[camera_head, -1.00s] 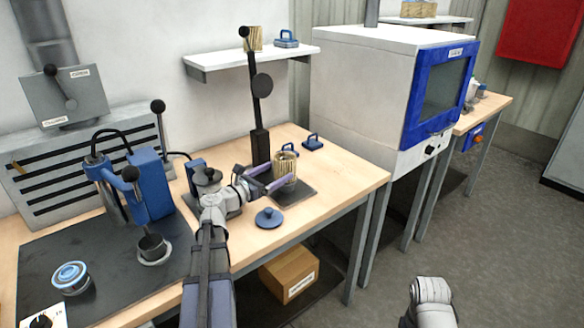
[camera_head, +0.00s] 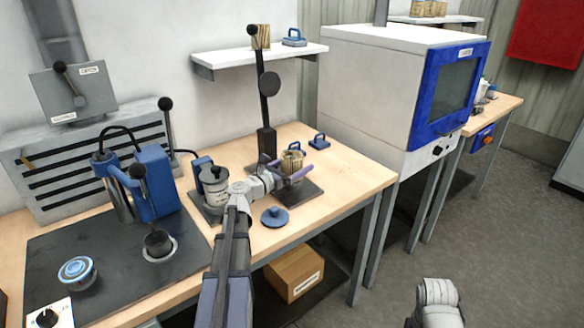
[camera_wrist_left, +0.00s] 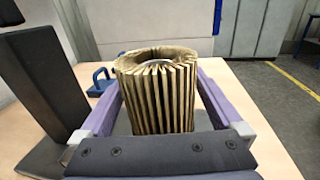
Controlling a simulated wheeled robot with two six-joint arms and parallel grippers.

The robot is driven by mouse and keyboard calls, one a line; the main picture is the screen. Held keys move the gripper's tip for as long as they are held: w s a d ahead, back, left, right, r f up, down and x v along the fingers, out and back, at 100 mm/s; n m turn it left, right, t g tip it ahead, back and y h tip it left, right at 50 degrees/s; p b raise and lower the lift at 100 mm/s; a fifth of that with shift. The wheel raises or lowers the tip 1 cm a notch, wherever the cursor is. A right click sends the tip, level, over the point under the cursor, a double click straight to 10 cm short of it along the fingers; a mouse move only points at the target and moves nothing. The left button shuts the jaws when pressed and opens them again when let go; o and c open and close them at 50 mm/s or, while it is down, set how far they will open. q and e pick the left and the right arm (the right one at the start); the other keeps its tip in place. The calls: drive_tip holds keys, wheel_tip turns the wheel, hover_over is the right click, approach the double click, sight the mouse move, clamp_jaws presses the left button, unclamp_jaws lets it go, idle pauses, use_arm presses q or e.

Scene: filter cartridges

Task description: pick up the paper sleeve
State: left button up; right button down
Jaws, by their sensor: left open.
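The paper sleeve (camera_head: 291,158) is a tan pleated open cylinder standing upright on a dark square plate (camera_head: 303,193) near the back of the bench. In the left wrist view the sleeve (camera_wrist_left: 158,98) fills the middle, with its round opening on top. My left gripper (camera_head: 297,172) is open, with one purple finger on each side of the sleeve. In the left wrist view, slim gaps seem to show beside the fingers; whether either touches the sleeve I cannot tell. My right gripper is not in view.
A black lever press (camera_head: 266,142) stands just behind the sleeve. A blue lid (camera_head: 275,216) lies in front, and a blue handled piece (camera_head: 319,142) behind right. A metal canister (camera_head: 214,186) stands left of my wrist. A white and blue oven (camera_head: 365,80) is to the right.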

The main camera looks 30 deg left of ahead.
use_arm(q)
drive_tip(key=shift+x, duration=0.95)
drive_tip(key=c, duration=1.1)
drive_tip(key=shift+r, duration=0.1)
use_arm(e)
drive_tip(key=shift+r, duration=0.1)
